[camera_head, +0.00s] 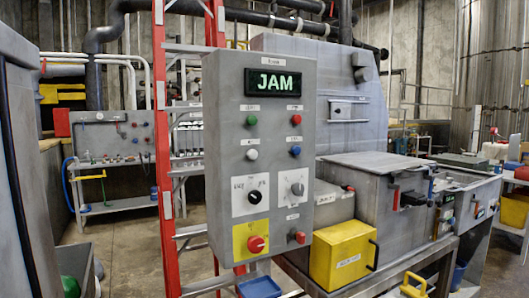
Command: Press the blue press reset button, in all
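The blue button (295,151) sits on the right side of the grey control panel (225,100), below the red button (296,119) and to the right of the white button (252,155). A small label is above it, too small to read. It is unobstructed, and nothing touches it. The panel's display (274,84) reads "JAM" in green letters. My gripper is not in this view.
The panel also carries a green button (251,120), a black selector knob (254,197), a grey knob (298,189) and a red mushroom button (256,244) on yellow. A red ladder (163,150) stands left; a yellow box (342,252) is right. Space before the panel looks clear.

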